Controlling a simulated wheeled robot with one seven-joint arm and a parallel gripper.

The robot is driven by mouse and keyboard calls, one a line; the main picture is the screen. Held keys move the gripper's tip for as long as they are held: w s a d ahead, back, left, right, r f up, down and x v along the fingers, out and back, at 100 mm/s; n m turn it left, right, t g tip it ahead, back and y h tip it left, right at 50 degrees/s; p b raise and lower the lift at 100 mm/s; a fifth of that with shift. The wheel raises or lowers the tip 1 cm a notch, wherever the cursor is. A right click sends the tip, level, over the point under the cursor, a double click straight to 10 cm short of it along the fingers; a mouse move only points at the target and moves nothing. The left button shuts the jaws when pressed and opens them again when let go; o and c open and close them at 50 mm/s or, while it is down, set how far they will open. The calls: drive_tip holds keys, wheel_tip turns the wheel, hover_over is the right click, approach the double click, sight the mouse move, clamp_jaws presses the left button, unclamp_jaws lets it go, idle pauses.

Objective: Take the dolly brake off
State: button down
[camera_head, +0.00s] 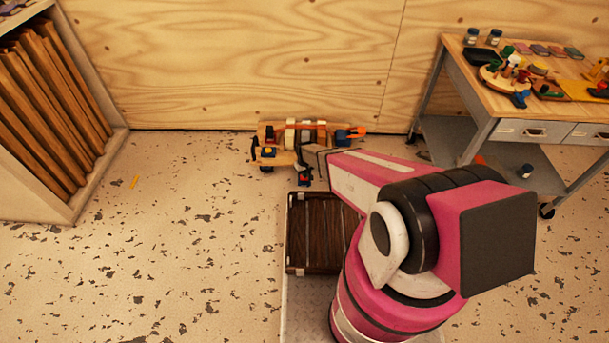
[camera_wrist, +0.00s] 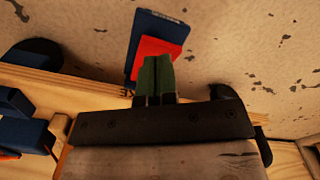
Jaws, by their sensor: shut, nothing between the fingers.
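The wooden dolly (camera_head: 262,133) stands on the floor by the plywood wall, with blue casters at its corners. In the wrist view a blue caster part (camera_wrist: 146,30) carries a red pedal (camera_wrist: 158,52), which I take for the brake. My gripper (camera_wrist: 156,62) has its two green fingers together, with nothing between them. The fingertips overlap the lower part of the red pedal in the picture; I cannot tell whether they touch it. The dolly's wooden edge (camera_wrist: 90,88) shows beside the fingers. In the head view my arm hides part of the dolly's front.
A workbench (camera_head: 455,60) with tools stands at the right, on wheels. A rack of boards (camera_head: 50,100) stands at the left. The floor left of the dolly is mostly clear.

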drive_tip(key=shift+f, duration=1.45)
drive_tip(key=shift+r, duration=3.55)
drive_tip(key=s+d+r+m, duration=0.2)
drive_tip(key=s+d+r, duration=0.4)
drive_tip(key=r, duration=0.7)
drive_tip(key=s+d+r+m, duration=0.1)
drive_tip(key=s+d+r, duration=0.5)
drive_tip(key=r, duration=0.7)
drive_tip(key=s+d+r+m, duration=0.2)
drive_tip(key=s+d+r, duration=0.4)
drive_tip(key=r, duration=0.7)
drive_tip(key=shift+s+d+m, duration=0.3)
drive_tip(key=shift+d, duration=0.25)
